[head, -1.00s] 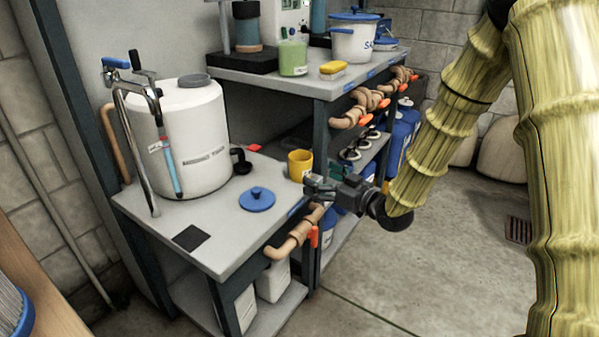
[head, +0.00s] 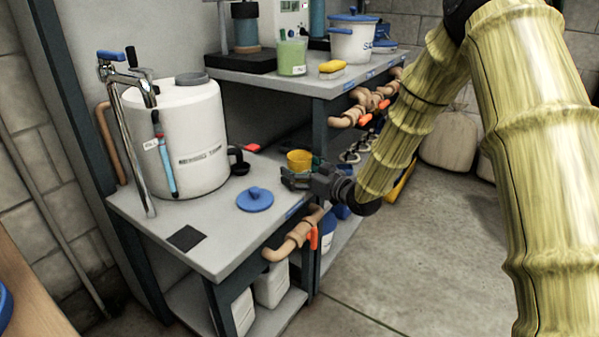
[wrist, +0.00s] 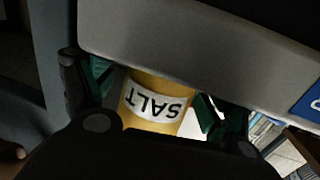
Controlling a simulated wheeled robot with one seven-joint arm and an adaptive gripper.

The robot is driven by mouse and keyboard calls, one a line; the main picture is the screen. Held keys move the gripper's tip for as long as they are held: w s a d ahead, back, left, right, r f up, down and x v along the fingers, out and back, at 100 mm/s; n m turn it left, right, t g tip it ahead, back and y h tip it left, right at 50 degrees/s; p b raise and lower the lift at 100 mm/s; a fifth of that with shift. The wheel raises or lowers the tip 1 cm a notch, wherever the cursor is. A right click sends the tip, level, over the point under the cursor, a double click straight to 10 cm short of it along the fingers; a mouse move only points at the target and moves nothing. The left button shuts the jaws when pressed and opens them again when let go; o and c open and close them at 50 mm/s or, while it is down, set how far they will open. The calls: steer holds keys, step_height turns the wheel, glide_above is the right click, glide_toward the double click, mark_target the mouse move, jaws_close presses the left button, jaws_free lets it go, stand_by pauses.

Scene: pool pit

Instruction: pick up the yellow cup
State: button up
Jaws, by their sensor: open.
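The yellow cup (head: 300,157) stands upright near the back right edge of the lower grey bench (head: 215,246). In the wrist view the yellow cup (wrist: 154,105) shows a white label reading SALT, upside down. My gripper (head: 290,177) is at the bench's right edge, in front of the cup, and hides its lower part in the head view. In the wrist view my gripper (wrist: 153,96) is open, with a green-padded finger on each side of the cup. I cannot tell whether the fingers touch it.
A blue lid (head: 255,200) lies left of my gripper. A large white container (head: 185,140) and a black mug (head: 238,160) stand behind it. The higher shelf (head: 300,82) carries a green beaker (head: 292,57) and a yellow sponge (head: 332,67). Orange-handled pipes (head: 290,243) run along the front.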

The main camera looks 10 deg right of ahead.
steer(key=c, duration=1.2)
steer(key=shift+o, duration=0.2)
